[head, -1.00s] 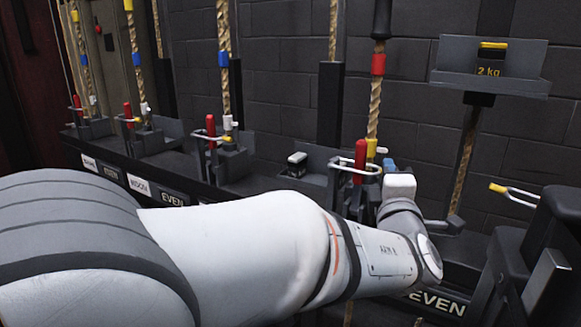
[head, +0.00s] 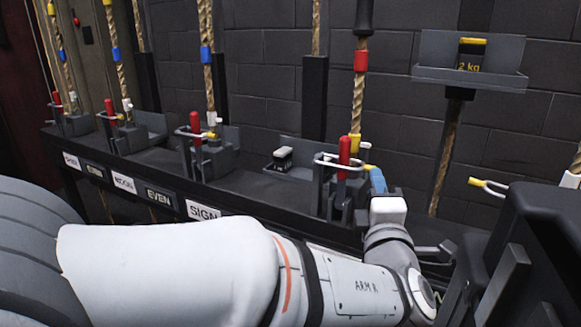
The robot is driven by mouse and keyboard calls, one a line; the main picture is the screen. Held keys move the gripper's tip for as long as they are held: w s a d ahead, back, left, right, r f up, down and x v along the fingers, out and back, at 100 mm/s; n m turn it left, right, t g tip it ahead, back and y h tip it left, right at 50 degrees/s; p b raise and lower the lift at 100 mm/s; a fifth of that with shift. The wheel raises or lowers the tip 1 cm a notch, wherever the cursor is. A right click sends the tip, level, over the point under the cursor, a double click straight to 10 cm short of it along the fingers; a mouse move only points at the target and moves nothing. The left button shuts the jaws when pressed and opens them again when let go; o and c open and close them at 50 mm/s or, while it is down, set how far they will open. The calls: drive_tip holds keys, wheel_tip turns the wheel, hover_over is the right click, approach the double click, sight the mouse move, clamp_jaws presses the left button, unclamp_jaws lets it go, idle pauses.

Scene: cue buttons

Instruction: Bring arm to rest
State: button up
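My white and grey arm reaches across the foreground from the left, and its wrist (head: 388,230) bends upward at the right of centre. A small blue and yellow end (head: 376,180) shows above the white wrist block, apparently my gripper. Its fingers are too small and too hidden to tell open from shut, and I see nothing held. It appears just right of a red-handled rope lock (head: 344,158); I cannot tell whether they touch.
A dark rail (head: 150,165) carries several rope locks with red handles and label plates, one reading SIGN (head: 204,212). A grey tray (head: 470,72) with a 2 kg weight (head: 471,53) hangs at upper right. A yellow-tipped fork (head: 490,186) sticks out at right. A brick wall stands behind.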

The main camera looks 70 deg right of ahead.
drive_tip(key=shift+v, duration=0.8)
drive_tip(key=shift+r, duration=0.1)
